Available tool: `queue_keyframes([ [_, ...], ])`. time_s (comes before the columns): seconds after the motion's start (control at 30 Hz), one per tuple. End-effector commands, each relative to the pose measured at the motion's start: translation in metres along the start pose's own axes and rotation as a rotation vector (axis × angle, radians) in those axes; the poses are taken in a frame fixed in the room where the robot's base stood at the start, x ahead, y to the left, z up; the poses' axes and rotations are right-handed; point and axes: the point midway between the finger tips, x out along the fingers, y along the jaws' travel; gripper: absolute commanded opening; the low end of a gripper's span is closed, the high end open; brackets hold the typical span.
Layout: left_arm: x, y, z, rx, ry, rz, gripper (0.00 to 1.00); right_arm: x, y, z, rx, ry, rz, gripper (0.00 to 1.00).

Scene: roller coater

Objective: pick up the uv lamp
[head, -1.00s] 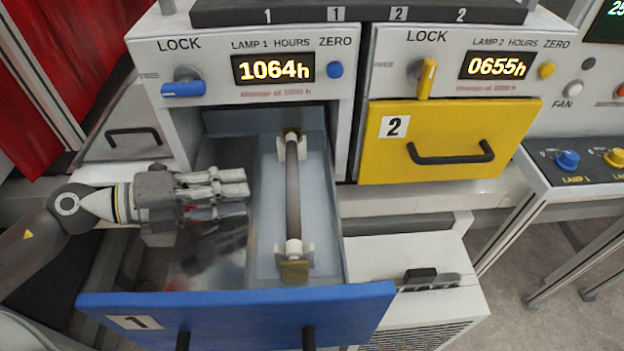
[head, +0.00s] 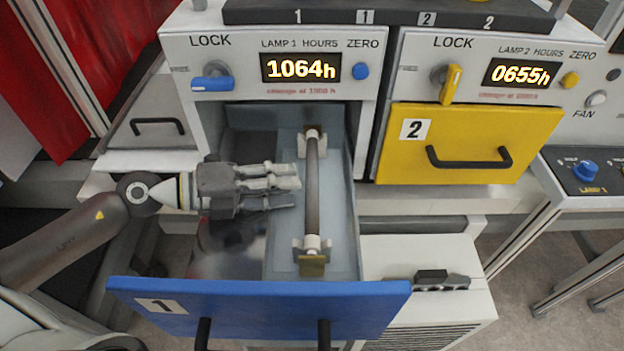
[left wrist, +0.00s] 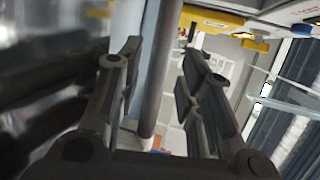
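The uv lamp (head: 312,190) is a dark grey tube with white ends. It lies front to back in white end holders inside the open blue drawer 1 (head: 262,306). My left gripper (head: 294,186) reaches in from the left, level with the lamp's middle, its fingertips just left of the tube in the head view. In the left wrist view the open left gripper (left wrist: 160,60) has the tube (left wrist: 154,75) showing between its fingers. Contact with the tube cannot be made out. My right gripper is in neither view.
Yellow drawer 2 (head: 470,143) is shut at the right. The blue lock knob (head: 212,80) and the yellow lock knob (head: 450,83) sit on the panels above. The drawer's side walls and blue front bound the space around the lamp. A grey lidded box (head: 150,120) stands behind my arm.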

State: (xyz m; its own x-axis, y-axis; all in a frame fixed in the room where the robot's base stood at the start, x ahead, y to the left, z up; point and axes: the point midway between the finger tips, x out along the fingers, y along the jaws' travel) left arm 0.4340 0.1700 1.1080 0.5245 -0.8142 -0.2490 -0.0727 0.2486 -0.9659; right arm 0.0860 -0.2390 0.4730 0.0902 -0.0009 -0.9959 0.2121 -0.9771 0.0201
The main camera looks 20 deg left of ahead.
Motion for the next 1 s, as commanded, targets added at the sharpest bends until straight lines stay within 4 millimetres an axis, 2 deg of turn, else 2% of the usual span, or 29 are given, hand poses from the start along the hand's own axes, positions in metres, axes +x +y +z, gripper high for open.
queue_keyframes([
  [0.4, 0.042, -0.004, 0.000, 0.000, 0.001, -0.004, 0.34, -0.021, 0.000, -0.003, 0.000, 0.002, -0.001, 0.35],
  [0.73, 0.046, -0.001, -0.001, 0.001, 0.002, 0.000, 0.34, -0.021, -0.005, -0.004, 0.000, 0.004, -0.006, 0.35],
  [1.0, 0.045, -0.001, -0.001, 0.001, 0.002, 0.000, 0.00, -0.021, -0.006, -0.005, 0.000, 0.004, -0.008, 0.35],
])
